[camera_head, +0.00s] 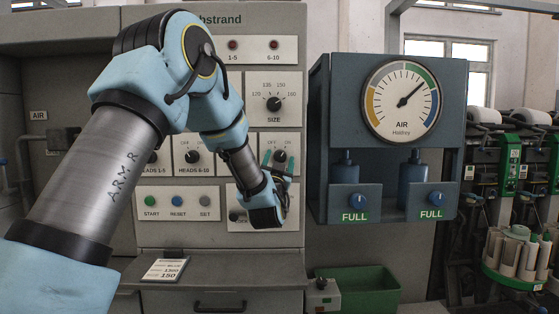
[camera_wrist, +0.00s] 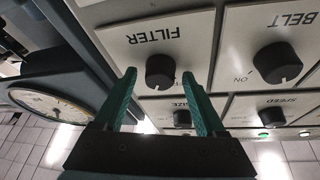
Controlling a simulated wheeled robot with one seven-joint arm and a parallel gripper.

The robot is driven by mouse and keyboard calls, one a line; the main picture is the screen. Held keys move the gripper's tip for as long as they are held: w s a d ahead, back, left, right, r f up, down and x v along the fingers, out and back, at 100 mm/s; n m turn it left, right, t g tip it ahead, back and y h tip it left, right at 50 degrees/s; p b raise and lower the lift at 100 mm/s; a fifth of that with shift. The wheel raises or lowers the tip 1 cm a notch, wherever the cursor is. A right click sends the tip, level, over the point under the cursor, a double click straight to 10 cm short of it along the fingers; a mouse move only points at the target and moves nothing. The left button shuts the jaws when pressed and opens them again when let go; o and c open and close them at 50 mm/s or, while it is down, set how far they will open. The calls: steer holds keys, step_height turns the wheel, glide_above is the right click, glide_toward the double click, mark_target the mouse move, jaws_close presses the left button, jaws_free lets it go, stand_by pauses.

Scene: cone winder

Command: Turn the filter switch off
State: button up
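The filter switch is a round black knob (camera_head: 280,156) on a pale panel, with OFF and ON marks above it in the head view. In the wrist view the knob (camera_wrist: 160,72) shows next to the upside-down word FILTER. My gripper (camera_head: 279,161) is open, its two teal fingers on either side of the knob. In the wrist view the fingertips (camera_wrist: 159,79) flank the knob with gaps showing on both sides. I cannot tell how deep they reach along it. The knob's pointer direction is not clear.
The belt knob (camera_wrist: 277,63) and speed knob (camera_wrist: 271,115) sit beside the filter panel. The size knob (camera_head: 274,104) is above it. An air gauge box (camera_head: 318,130) juts out close on the right. Start (camera_head: 150,201) and reset (camera_head: 177,201) buttons are lower left.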

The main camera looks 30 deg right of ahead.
jaws_close()
stand_by(0.3)
steer(key=shift+f+n+b, duration=0.2)
steer(key=shift+n+b, duration=0.1)
steer(key=shift+b, duration=0.35)
steer(key=shift+f+n+t+y+b, duration=0.15)
steer(key=shift+n+t+y+b, duration=0.35)
steer(key=shift+b, duration=0.7)
steer(key=n+t+y+b, duration=0.1)
steer(key=n+b, duration=0.2)
steer(key=b, duration=0.1)
steer(key=n+y+b, duration=0.1)
steer(key=n+b, duration=0.2)
steer(key=b, duration=0.1)
steer(key=shift+s+d+f+n+t+y, duration=0.1)
steer(key=shift+d+n+t+y, duration=0.05)
steer(key=shift+n+t+y, duration=0.2)
steer(key=n+y+b, duration=0.1)
steer(key=n+b, duration=0.1)
steer(key=n+y+b, duration=0.2)
steer(key=n, duration=0.1)
steer(key=shift+d+t+b, duration=0.1)
steer(key=shift+t+b, duration=0.2)
steer(key=shift+t, duration=0.05)
steer(key=shift+r+n+y+b, duration=0.2)
steer(key=shift+n+y+b, duration=0.35)
steer(key=shift+n, duration=0.5)
steer(key=shift+r+n+y+b, duration=0.2)
steer(key=shift+n+y+b, duration=0.3)
steer(key=shift+n, duration=0.8)
